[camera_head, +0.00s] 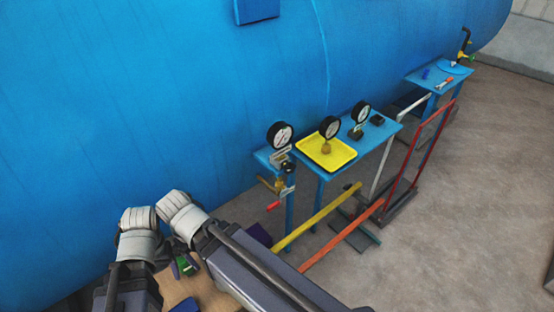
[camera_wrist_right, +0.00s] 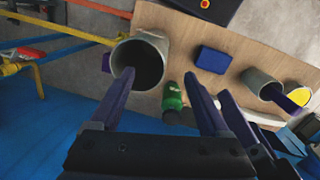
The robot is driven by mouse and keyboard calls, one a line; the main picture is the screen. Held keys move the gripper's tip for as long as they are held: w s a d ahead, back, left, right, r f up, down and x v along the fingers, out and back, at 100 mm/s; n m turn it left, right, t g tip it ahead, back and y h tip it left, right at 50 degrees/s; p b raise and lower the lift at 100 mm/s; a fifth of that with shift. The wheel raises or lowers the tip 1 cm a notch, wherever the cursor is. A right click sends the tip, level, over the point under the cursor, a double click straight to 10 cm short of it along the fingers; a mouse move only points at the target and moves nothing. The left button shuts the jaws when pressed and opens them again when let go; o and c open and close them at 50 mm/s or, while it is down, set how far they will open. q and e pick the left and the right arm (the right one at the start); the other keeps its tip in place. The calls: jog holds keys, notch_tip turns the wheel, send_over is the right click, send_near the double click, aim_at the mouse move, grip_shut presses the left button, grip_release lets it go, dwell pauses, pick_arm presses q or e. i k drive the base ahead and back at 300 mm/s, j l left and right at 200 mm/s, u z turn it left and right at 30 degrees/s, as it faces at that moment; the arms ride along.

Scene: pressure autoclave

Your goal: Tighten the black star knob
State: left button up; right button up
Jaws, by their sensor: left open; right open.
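I cannot make out the black star knob for certain in either view. In the head view, my left gripper (camera_head: 183,265) is at the lower left, partly hidden by the arms, beside a small green item (camera_head: 187,268). My right gripper (camera_wrist_right: 207,93) is open in the right wrist view, with nothing held between its fingers. A green item (camera_wrist_right: 172,97) lies beyond its fingers, above a wooden board (camera_wrist_right: 182,55). In the head view the right gripper's fingers are hidden behind the arm.
The big blue tank (camera_head: 150,95) fills the left and back. A blue table (camera_head: 378,140) carries gauges, dark blocks and a yellow tray (camera_head: 320,160). Yellow and orange bars (camera_head: 345,235) stand in front. A blue box (camera_wrist_right: 212,60) lies on the board.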

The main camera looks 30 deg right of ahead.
aim_at(289, 168)
jog(key=k+j+z, duration=0.1)
jog(key=z, duration=0.75)
jog(key=k+z, duration=0.15)
jog(key=z, duration=0.25)
